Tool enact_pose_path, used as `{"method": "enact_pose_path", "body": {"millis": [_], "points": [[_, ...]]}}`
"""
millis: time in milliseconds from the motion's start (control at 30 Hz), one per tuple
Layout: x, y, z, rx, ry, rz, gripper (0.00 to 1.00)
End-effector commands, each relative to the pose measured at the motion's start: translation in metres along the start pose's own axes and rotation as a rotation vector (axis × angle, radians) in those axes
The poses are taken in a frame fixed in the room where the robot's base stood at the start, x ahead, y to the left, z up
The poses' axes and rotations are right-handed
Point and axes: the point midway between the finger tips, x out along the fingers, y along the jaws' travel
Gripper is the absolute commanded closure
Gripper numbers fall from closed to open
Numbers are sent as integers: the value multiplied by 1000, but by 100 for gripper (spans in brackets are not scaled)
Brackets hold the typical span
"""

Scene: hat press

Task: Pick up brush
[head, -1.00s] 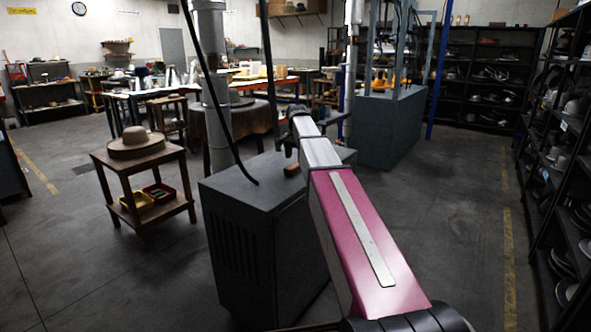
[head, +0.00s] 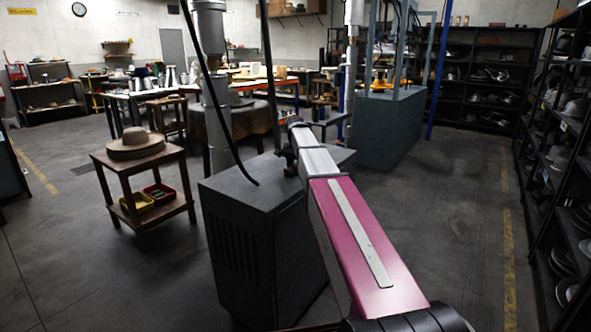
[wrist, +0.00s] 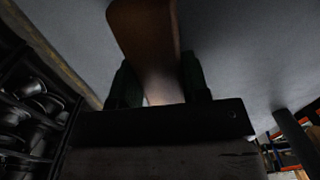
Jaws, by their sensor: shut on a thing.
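The brush (wrist: 145,35) shows in the wrist view as a smooth brown wooden piece, running from the top edge down between the dark fingers. My gripper (wrist: 160,88) is shut on it, one finger on each side. In the head view my gripper (head: 289,163) is small and dark at the far end of my arm, over the top of the grey cabinet (head: 240,190). There the brush is mostly hidden by my gripper and arm. I cannot tell whether it touches the cabinet top.
A dark hose (head: 218,110) comes down onto the cabinet, left of my gripper. A wooden stand (head: 128,176) with a hat (head: 136,145) is at the left. Dark shelves (head: 552,165) line the right. The floor between cabinet and right shelves is clear.

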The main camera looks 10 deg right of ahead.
Motion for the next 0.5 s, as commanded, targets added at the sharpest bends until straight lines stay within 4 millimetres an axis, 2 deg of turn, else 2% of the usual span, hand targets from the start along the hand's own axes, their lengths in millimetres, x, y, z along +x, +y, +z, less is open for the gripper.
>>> {"method": "enact_pose_path", "body": {"millis": [267, 367, 500], "points": [[-8, 0, 0, 0, 0, 0, 83], [-19, 0, 0, 0, 2, -1, 83], [-45, -1, -1, 0, 2, -2, 83]]}}
